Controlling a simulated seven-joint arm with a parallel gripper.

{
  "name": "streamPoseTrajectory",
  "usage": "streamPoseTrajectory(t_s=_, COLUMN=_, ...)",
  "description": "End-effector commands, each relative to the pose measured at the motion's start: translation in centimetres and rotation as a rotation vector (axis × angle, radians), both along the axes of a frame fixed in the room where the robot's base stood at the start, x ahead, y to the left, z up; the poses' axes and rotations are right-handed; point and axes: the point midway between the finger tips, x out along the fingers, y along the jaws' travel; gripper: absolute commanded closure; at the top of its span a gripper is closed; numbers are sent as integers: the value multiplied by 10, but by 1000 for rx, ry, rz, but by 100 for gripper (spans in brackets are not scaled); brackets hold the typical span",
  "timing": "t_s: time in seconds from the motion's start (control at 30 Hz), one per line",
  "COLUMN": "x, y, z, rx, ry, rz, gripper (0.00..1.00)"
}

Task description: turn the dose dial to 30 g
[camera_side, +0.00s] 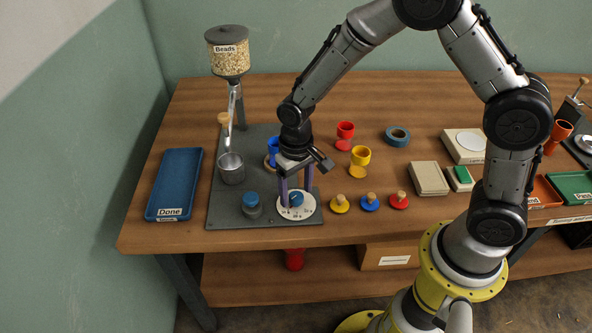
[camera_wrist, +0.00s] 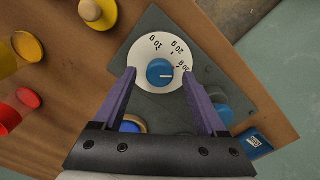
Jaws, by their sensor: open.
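The dose dial is a blue knob (camera_side: 296,199) on a white disc at the front right of the dark grey plate. In the wrist view the knob (camera_wrist: 159,71) sits mid-disc, with 10 g, 20 g and 30 g printed around the white disc (camera_wrist: 147,50). Its light pointer line faces right, close to the 30 g label; I cannot tell if it is exactly on the mark. My gripper (camera_side: 297,190) points down over the dial. In the wrist view its purple fingers (camera_wrist: 160,76) are open, one on each side of the knob, with gaps to it.
A bead hopper (camera_side: 228,52) stands at the back left, with a metal cup (camera_side: 231,168) below. A blue-topped round part (camera_side: 251,200) is left of the dial on the plate (camera_side: 225,215). A blue Done tray (camera_side: 175,180) lies further left. Yellow, blue and red knobbed lids (camera_side: 370,202) lie right.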

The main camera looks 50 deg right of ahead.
Motion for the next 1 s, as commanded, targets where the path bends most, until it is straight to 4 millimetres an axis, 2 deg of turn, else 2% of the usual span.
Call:
streamPoseTrajectory(t_s=0.5, x=1, y=0, z=103, rx=2, ry=-7, rz=0, gripper=26)
streamPoseTrajectory(t_s=0.7, x=1, y=0, z=126, rx=1, ry=-5, rz=0, gripper=26)
streamPoseTrajectory(t_s=1.0, x=0, y=0, z=131, rx=1, ry=-2, rz=0, gripper=26)
